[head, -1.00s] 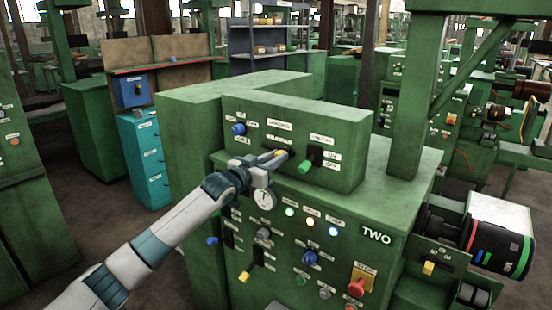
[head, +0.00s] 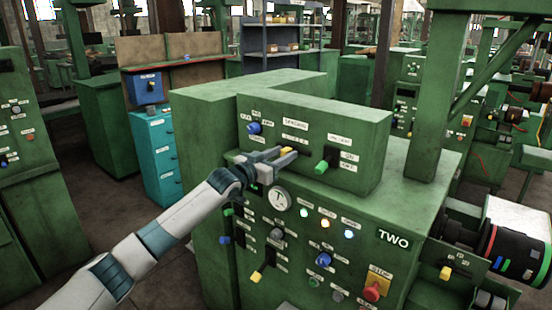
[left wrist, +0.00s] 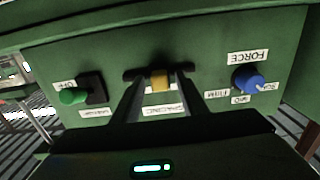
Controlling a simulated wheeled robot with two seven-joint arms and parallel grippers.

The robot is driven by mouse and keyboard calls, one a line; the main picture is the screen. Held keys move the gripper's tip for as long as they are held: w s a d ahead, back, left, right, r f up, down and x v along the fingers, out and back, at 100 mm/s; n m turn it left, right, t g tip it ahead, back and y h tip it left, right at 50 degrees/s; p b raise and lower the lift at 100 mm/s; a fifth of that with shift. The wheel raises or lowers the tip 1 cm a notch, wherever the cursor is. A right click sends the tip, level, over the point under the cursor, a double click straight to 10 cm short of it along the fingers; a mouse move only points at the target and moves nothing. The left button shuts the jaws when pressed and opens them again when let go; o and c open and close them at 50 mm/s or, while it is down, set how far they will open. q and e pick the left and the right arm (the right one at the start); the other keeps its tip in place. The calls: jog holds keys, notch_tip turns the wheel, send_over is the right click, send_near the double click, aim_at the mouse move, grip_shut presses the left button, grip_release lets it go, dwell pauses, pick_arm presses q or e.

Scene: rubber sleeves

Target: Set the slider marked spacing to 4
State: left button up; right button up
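The spacing slider's yellow knob (head: 287,150) is on the upper panel of the green machine marked TWO, under the label SPACING (head: 296,125). In the left wrist view, which is upside down, the yellow knob (left wrist: 160,82) sits near the middle of a dark horizontal slot (left wrist: 133,74). My left gripper (head: 284,157) is at the slider; in the left wrist view its fingers (left wrist: 161,88) stand on both sides of the knob with gaps, open. The scale marks are too small or hidden to read. My right gripper is not in view.
A blue FORCE knob (head: 254,128) is left of the slider and a green lever (head: 322,167) right of it. Below are a round gauge (head: 280,200), lit lamps (head: 325,223) and a red stop button (head: 372,293). The panel's front is otherwise open.

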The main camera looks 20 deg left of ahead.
pick_arm(q)
jog(key=b+v, duration=0.6)
jog(key=v, duration=1.1)
jog(key=shift+s, duration=0.2)
jog(key=shift+r, duration=0.1)
